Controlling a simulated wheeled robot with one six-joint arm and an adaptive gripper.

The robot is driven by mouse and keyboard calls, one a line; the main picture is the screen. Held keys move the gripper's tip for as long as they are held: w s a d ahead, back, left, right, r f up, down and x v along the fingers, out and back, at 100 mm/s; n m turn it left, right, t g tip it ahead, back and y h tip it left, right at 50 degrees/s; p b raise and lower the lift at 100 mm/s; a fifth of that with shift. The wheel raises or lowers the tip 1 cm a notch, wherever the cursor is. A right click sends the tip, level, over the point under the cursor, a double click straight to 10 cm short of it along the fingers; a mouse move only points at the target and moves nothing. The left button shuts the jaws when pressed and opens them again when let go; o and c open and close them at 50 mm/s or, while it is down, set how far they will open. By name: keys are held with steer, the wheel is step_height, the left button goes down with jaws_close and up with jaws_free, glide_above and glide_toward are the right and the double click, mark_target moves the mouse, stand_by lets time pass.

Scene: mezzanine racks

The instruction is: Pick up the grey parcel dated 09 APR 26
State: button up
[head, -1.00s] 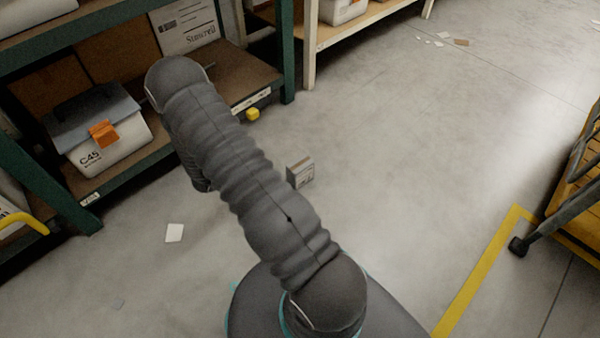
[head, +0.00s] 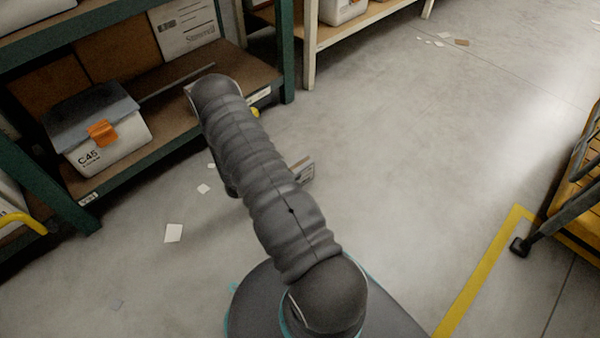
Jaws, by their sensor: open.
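A green rack (head: 165,145) at left holds a white bin (head: 115,150) with an orange latch and cardboard boxes. A yellow cart (head: 580,190) stands at right near a yellow floor line (head: 480,275). Paper scraps (head: 173,233) lie on the floor. Open floor lies right of the arm.

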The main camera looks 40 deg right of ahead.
mark_target(300, 165)
steer(key=shift+s+r+x, duration=0.15)
steer(key=shift+x, duration=1.15)
steer(key=shift+s+r+x, duration=0.1)
steer(key=shift+s+x, duration=0.1)
steer(key=shift+x, duration=1.1)
steer(key=c, duration=1.4)
